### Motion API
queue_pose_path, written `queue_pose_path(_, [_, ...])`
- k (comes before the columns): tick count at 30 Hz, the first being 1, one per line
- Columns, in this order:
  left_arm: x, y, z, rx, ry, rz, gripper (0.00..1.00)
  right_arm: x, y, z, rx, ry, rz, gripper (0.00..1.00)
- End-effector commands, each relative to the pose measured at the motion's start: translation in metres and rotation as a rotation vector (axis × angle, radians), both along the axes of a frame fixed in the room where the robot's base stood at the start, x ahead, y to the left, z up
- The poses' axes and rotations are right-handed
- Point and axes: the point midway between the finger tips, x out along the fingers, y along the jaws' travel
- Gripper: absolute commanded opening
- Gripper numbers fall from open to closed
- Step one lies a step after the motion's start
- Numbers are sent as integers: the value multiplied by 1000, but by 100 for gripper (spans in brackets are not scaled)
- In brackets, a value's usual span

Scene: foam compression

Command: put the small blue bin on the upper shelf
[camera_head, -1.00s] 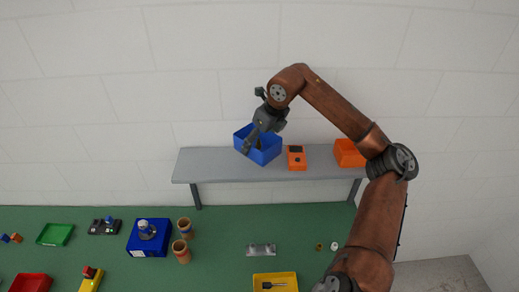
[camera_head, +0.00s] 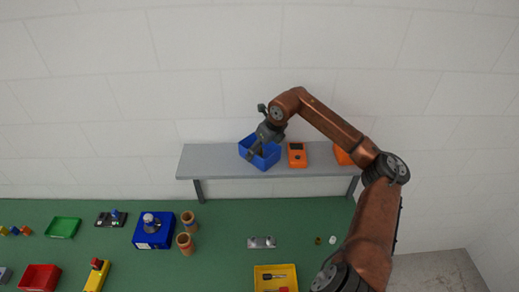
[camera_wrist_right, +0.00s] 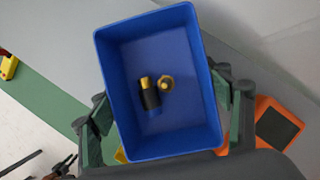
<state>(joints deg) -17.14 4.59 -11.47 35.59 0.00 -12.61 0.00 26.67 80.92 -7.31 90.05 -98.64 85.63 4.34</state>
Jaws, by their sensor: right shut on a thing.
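The small blue bin (camera_head: 268,161) is at the shelf's middle, over the grey upper shelf (camera_head: 215,160). I cannot tell if its base touches the shelf. My right gripper (camera_head: 257,148) is shut on the bin. In the right wrist view the bin (camera_wrist_right: 118,65) sits between the two fingers of the gripper (camera_wrist_right: 165,118), one at each side. Inside the bin lie a black and yellow piece (camera_wrist_right: 149,93) and a brass-coloured nut-like piece (camera_wrist_right: 166,83). My left gripper is not in view.
An orange meter (camera_head: 297,155) stands close right of the bin, and an orange bin (camera_head: 342,156) farther right, partly behind my arm. The shelf's left part is bare. Below, the green table holds a larger blue box (camera_head: 152,238), brown cups (camera_head: 186,243) and a yellow tray (camera_head: 262,275).

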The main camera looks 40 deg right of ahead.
Motion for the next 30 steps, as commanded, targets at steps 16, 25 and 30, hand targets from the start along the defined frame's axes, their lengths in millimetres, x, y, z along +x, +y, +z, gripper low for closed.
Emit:
queue_pose_path(16, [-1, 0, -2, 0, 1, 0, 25, 0, 0, -2, 0, 0, 0, 89])
queue_pose_path(25, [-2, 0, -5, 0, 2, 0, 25, -4, -1, 11, -2, -3, 0, 89])
queue_pose_path(30, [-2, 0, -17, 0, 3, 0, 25, -17, -2, 41, -4, -3, -1, 89])
